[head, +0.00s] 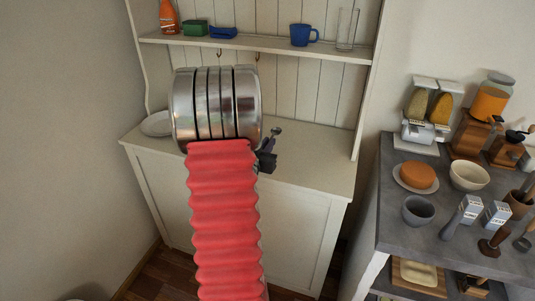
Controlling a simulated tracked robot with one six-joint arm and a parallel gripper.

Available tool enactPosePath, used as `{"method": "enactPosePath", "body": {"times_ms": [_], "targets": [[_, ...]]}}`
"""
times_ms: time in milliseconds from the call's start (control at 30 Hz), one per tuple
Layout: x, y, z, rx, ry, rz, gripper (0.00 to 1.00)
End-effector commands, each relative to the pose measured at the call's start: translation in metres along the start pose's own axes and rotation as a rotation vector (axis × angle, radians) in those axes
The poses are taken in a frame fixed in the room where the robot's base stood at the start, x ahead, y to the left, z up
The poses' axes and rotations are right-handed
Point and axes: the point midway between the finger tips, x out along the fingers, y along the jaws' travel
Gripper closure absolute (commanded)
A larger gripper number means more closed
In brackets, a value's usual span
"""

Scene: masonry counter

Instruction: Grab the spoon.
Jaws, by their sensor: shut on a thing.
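My gripper (267,160) shows small and dark at the right edge of my arm, over the front part of the cream cabinet top. It is shut on a small grey piece (277,131) that sticks out above the fingers. This looks like part of the spoon, but most of it is hidden by the gripper and my arm, so its full shape cannot be told. No other spoon is clear in view.
A pale plate (157,124) lies on the cabinet top (315,160) at left. A grey counter (437,215) at right is crowded with bowls and jars.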

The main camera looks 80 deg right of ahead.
Motion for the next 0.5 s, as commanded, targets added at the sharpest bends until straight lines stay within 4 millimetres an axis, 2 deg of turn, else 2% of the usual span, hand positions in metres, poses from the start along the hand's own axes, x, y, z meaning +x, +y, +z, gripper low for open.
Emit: {"method": "enactPosePath", "body": {"times_ms": [167,500], "targets": [[-0.0017,0.0003,-0.0111,0.001,0.0,0.001,1.0],[-0.0018,0.0003,-0.012,0.0,-0.001,0.001,1.0]]}}
